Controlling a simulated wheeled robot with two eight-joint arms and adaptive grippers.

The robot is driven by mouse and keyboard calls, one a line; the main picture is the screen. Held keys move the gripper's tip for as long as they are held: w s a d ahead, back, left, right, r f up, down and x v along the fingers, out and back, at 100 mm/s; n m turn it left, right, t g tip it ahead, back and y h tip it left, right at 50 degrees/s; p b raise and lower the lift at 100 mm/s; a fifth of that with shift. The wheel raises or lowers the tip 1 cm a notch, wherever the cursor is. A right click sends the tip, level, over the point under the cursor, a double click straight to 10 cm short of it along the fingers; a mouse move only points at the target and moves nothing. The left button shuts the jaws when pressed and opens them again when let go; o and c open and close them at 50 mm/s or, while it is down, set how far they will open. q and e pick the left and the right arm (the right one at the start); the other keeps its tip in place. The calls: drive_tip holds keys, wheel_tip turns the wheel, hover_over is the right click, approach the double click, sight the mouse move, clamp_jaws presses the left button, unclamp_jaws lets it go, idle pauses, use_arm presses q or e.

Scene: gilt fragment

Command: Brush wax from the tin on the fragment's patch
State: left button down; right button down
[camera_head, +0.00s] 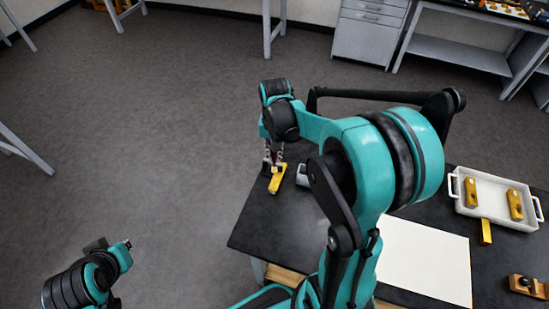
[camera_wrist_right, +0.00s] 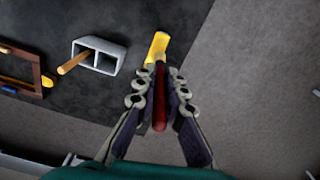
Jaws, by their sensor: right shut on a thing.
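My right gripper (camera_head: 273,158) is over the far left corner of the dark table. In the right wrist view it is shut on a red-handled tool (camera_wrist_right: 160,105), likely the brush. A yellow piece (camera_wrist_right: 157,48) shows at the tool's far end and also in the head view (camera_head: 278,179). I cannot tell whether it belongs to the tool or lies below it. A brown wooden frame (camera_wrist_right: 37,72), perhaps around the fragment, is cut off at the wrist view's left edge. I cannot make out the tin or the patch. My left gripper (camera_head: 126,243) is low at left, away from the table; its jaws are unclear.
A grey two-compartment holder (camera_wrist_right: 97,56) with a wooden stick (camera_wrist_right: 73,64) stands beside the tool. On the dark table (camera_head: 262,226) are a white sheet (camera_head: 430,262), a white tray (camera_head: 490,183) with yellow blocks, and a wooden plane-like tool (camera_head: 528,286). My right arm hides the table's middle.

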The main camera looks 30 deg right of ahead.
sight(274, 166)
drive_tip(key=shift+f, duration=0.15)
idle(0.3)
wheel_tip(274, 166, down, 7)
drive_tip(key=b, duration=0.5)
drive_tip(key=shift+b, duration=0.3)
drive_tip(key=shift+f+b, duration=0.85)
drive_tip(key=shift+f, duration=0.05)
idle(0.4)
